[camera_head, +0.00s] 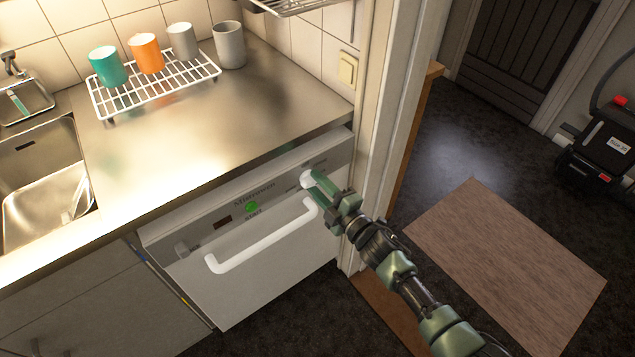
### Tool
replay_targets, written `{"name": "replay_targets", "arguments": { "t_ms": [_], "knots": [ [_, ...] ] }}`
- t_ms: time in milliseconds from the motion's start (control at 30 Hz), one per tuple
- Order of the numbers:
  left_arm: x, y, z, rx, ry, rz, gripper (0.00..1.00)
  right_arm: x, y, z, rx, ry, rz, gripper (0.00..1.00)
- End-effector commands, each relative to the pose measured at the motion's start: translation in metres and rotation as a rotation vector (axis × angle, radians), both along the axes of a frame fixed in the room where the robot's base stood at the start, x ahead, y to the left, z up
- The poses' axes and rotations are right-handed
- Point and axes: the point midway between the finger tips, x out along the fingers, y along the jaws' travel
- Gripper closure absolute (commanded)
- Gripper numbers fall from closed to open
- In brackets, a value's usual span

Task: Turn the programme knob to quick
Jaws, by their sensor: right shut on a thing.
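The programme knob (306,178) is a pale round knob at the right end of the dishwasher's control panel (222,203). My right gripper (314,179) is shut on the knob, and its green fingers cover part of it. Small labels stand around the knob, but they are too small and too covered to read, so I cannot tell which one it points at. A green start button (252,207) sits in the middle of the panel. My left gripper is not in view.
A white bar handle (262,243) runs across the dishwasher door (270,275) below the panel. The steel worktop (200,125) overhangs above. A door post (385,120) stands close to the right. A wire rack (155,92) with cups is at the back.

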Motion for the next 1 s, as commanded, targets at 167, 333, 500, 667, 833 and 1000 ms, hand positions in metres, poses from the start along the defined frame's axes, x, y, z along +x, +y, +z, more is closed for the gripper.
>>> {"name": "replay_targets", "arguments": {
  "t_ms": [167,333,500,667,833,1000],
  "knots": [
    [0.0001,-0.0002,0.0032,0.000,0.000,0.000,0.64,-0.0007,0.0003,-0.0016,0.085,0.065,0.001,1.00],
    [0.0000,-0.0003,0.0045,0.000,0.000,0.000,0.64,-0.0007,0.0005,-0.0018,0.139,0.105,0.001,1.00],
    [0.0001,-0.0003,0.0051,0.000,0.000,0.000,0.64,-0.0007,0.0005,-0.0022,0.168,0.124,0.001,1.00],
    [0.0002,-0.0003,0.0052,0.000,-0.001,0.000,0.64,-0.0006,0.0005,-0.0023,0.176,0.130,0.000,1.00],
    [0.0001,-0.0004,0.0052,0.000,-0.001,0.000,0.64,-0.0006,0.0005,-0.0023,0.177,0.131,0.000,1.00],
    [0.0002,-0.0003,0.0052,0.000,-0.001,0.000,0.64,-0.0006,0.0005,-0.0022,0.176,0.130,0.001,0.61]
  ]
}}
